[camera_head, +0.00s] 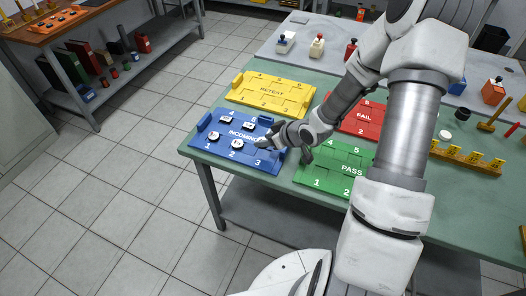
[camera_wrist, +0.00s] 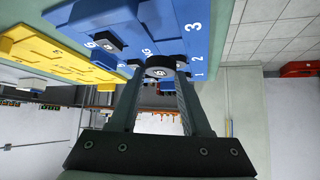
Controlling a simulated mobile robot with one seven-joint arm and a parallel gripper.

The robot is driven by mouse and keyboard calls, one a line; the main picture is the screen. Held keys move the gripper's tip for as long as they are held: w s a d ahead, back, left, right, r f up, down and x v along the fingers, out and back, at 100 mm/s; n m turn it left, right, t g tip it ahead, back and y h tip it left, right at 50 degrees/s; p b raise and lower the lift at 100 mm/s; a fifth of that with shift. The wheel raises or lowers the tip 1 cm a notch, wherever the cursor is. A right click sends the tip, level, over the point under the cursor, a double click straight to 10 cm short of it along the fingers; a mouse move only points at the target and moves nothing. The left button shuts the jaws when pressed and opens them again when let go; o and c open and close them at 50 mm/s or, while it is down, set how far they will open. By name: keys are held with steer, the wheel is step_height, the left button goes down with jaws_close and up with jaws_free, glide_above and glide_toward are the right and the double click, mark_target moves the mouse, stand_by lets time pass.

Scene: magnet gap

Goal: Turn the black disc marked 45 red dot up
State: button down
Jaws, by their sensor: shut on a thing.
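A black disc (camera_wrist: 160,70) with a small white label is pinched between the fingertips of my gripper (camera_wrist: 160,76) in the wrist view. The label is too small to read surely, and I see no red dot on it. In the head view my gripper (camera_head: 261,146) is over the right part of the blue INCOMING tray (camera_head: 270,166), near slot 3. The held disc is hard to make out there. Two black discs with white tops (camera_head: 237,144) sit at slots 1 and 2, and two dark square pieces (camera_head: 249,125) sit in the back row.
A yellow RETEST tray (camera_head: 271,90) lies behind, with a red FAIL tray (camera_head: 362,120) and a green PASS tray (camera_head: 330,178) to the right. My arm covers parts of both. The green table's (camera_head: 216,160) left edge is close to the blue tray.

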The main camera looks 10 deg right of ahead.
steer(key=shift+w+r, duration=0.1)
steer(key=shift+r, duration=0.45)
step_height(320, 180, up, 9)
steer(key=s+m+t+h, duration=0.1)
steer(key=s+m+h, duration=0.1)
steer(key=m+h, duration=0.2)
steer(key=shift+s+a+m+h, duration=0.25)
steer(key=shift+a+m, duration=0.2)
steer(key=shift+m, duration=0.75)
